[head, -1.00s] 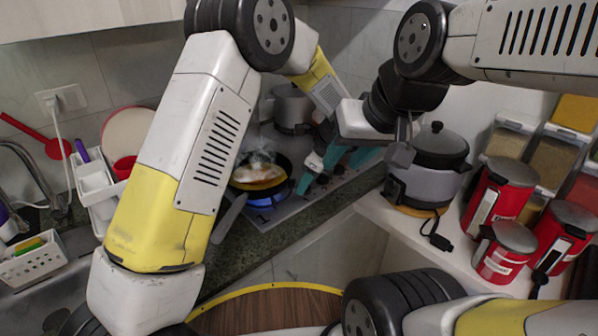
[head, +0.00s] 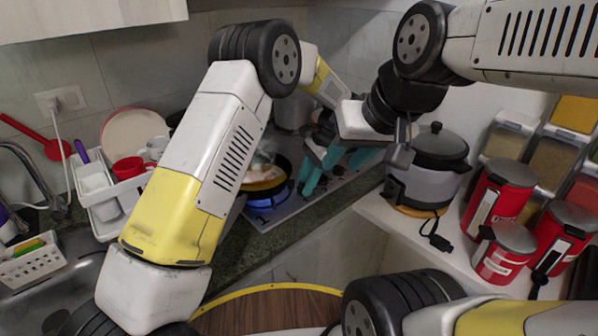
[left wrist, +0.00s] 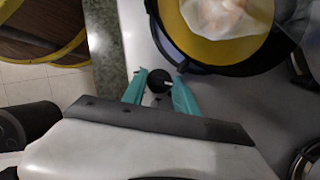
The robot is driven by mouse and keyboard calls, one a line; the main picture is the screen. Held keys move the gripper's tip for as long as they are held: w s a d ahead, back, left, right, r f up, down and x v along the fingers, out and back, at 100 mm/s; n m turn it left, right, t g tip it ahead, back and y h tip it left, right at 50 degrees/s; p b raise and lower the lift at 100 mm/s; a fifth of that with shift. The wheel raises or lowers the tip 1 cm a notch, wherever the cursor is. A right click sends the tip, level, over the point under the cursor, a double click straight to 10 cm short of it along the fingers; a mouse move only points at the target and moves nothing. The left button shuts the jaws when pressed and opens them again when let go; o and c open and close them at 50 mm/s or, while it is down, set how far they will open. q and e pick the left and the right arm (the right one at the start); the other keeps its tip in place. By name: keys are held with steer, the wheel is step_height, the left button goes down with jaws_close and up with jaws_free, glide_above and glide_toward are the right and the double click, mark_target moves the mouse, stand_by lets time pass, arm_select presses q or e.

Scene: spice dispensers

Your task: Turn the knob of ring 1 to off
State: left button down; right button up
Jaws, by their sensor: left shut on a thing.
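The knob of ring 1 (left wrist: 158,82) is round and black with a pale mark, on the cooktop's front strip. My left gripper (left wrist: 160,88) has its teal fingers closed on both sides of it. In the head view the left gripper (head: 314,172) is beside the pan, and the knob is hidden there. The pan (head: 282,188) with yellow food stands on ring 1, marked "1"; a blue flame (head: 268,202) shows under it.
A rice cooker (head: 428,185) stands right of the cooktop, with red canisters (head: 500,190) on the same shelf. A dish rack (head: 105,210) and sink are at the left. A pot (head: 294,110) stands behind the pan.

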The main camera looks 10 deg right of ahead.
arm_select(q)
steer(key=shift+n, duration=0.5)
steer(key=c, duration=0.9)
jaws_free()
steer(key=shift+c, duration=0.2)
steer(key=v, duration=0.7)
steer(key=shift+r, duration=0.35)
